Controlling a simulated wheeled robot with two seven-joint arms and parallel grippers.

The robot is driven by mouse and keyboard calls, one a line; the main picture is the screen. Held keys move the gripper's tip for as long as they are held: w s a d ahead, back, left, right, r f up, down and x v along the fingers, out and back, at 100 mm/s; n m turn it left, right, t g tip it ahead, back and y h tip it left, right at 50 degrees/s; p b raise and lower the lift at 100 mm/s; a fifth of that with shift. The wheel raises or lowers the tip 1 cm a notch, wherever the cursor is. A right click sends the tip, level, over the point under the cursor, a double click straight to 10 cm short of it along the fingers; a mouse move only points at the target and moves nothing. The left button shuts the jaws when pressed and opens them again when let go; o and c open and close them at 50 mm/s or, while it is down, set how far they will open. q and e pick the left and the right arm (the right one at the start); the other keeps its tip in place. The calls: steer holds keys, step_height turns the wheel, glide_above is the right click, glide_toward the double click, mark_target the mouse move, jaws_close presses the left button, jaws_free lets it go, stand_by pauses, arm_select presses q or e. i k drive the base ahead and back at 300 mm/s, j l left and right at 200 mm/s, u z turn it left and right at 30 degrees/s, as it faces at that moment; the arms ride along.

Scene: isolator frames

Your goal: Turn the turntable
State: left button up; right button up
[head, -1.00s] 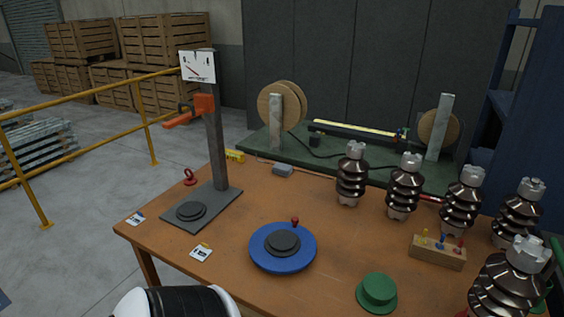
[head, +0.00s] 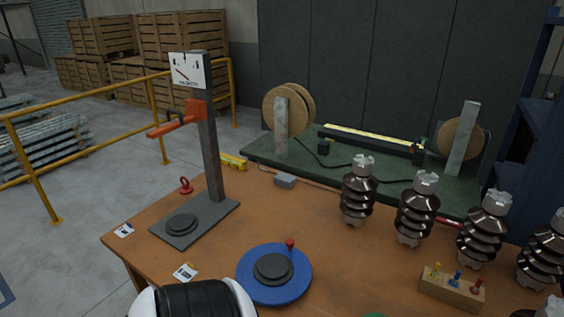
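The turntable is a blue disc (head: 252,288) with a dark grey raised hub (head: 273,267) on the orange-brown table. A small red knob (head: 290,244) stands near its far edge. A white and black part of my own arm shows at the bottom edge, just left of the turntable and overlapping its near left side in the picture. I cannot tell whether it touches the disc. Neither gripper's fingers show in the head view.
A grey test stand (head: 208,150) with an orange lever stands at the table's left. Several brown ribbed insulators (head: 357,191) stand at the right, near a wooden block (head: 450,289) with coloured pegs. Two cards lie at the left edge. The tabletop between turntable and insulators is clear.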

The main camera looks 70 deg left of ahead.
mark_target(273, 275)
steer(key=u, duration=2.1)
